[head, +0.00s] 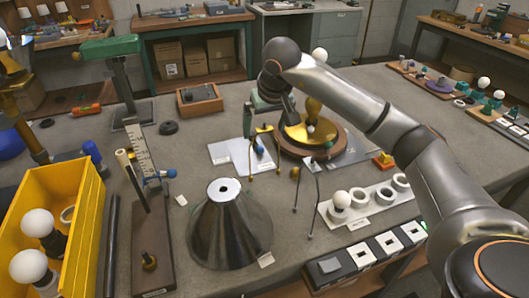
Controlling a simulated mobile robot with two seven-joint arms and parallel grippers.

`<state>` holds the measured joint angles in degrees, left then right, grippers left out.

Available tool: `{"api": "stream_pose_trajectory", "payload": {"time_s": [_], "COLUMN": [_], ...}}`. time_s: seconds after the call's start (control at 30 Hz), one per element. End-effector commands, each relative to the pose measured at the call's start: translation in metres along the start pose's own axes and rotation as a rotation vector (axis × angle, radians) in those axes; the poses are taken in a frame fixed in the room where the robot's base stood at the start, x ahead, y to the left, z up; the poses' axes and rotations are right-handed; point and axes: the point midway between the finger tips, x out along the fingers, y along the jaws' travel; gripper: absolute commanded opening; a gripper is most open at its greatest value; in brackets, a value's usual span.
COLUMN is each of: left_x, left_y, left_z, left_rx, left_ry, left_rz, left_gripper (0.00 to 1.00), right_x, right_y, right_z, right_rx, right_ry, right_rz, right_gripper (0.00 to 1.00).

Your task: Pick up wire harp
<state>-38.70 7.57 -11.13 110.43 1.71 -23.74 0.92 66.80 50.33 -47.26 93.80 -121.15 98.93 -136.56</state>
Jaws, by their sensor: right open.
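A thin gold wire harp (251,160) stands as an upside-down U near a white sheet with a blue-knobbed part on it. A second, darker wire harp (318,188) of similar shape stands to its right, in front of the round wooden base. My right gripper (262,129) is open and points down at the top of the gold harp, with its fingers close to it; I cannot tell whether they touch. My own wrist hides part of the space behind. My left gripper is not in view.
A metal cone shade (230,235) stands in front. A brass lamp body (313,113) on a round wooden base (340,148) is close behind right of the gripper. A yellow bin (88,228) with bulbs is at left. A white socket strip (372,202) lies at right.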

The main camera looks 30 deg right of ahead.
Motion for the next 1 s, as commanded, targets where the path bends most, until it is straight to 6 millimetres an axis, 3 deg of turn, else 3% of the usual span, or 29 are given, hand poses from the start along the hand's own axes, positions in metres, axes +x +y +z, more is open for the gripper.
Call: {"api": "stream_pose_trajectory", "payload": {"time_s": [0.17,0.43,0.73,1.0], "left_x": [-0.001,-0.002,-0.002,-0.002], "left_y": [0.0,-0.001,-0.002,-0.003], "left_z": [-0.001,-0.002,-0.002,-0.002], "left_rx": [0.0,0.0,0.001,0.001], "left_ry": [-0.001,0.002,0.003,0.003], "left_rz": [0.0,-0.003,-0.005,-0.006], "left_gripper": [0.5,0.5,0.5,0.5], "right_x": [0.013,0.051,0.057,0.057], "right_y": [0.001,0.005,0.005,0.005], "right_z": [-0.002,-0.008,-0.008,-0.008], "right_rx": [-0.001,-0.001,-0.001,-0.001], "right_ry": [-0.002,-0.002,0.001,0.001], "right_rz": [-0.001,-0.002,-0.002,-0.002], "right_gripper": [1.0,1.0,1.0,0.72]}}
